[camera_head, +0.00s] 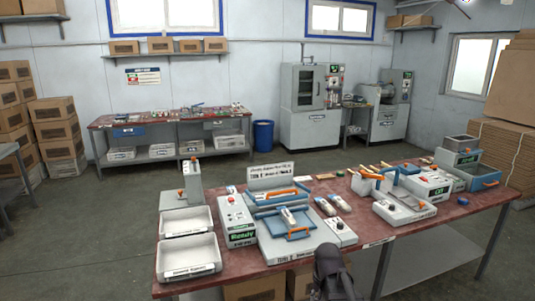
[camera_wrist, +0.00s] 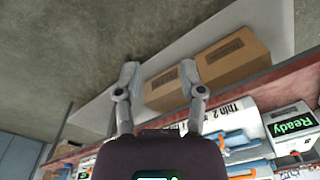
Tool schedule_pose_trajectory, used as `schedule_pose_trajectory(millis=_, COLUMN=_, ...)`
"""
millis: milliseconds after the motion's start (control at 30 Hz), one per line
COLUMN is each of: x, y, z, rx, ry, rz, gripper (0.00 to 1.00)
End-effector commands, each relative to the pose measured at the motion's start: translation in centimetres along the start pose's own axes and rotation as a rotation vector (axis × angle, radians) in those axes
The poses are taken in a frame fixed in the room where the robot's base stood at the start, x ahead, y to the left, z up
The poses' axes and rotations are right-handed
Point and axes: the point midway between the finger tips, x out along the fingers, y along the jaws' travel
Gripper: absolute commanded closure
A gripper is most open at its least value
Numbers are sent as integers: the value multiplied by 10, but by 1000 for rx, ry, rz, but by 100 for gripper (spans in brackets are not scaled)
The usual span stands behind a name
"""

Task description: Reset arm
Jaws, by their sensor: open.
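My gripper (camera_wrist: 159,68) shows in the wrist view with its two grey fingers spread apart and nothing between them. A dark part of my arm (camera_head: 332,272) shows at the bottom of the head view, in front of the near edge of the red worktable (camera_head: 375,243). The wrist view is tilted; beyond the fingers it shows the floor, a pale lower shelf and the table's edge. The fingers touch nothing that I can make out.
On the table stand a press fixture with a blue frame and orange handle (camera_head: 298,234), a "Ready" control box (camera_head: 237,222), white trays (camera_head: 188,257) and a second machine (camera_head: 403,207). Cardboard boxes (camera_wrist: 232,62) sit on the shelf below. The floor behind the table is open.

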Motion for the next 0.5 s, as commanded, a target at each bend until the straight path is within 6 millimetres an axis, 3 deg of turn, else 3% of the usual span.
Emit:
schedule_pose_trajectory(millis=33, x=8, y=10, z=26, rx=-59, ry=-8, rz=6, gripper=49)
schedule_pose_trajectory(millis=200, x=16, y=26, z=67, rx=-223, ry=-30, rz=18, gripper=49)
schedule_pose_trajectory(millis=333, x=19, y=31, z=81, rx=-291, ry=-41, rz=22, gripper=49)
schedule_pose_trajectory(millis=500, x=18, y=32, z=83, rx=-312, ry=-44, rz=23, gripper=49)
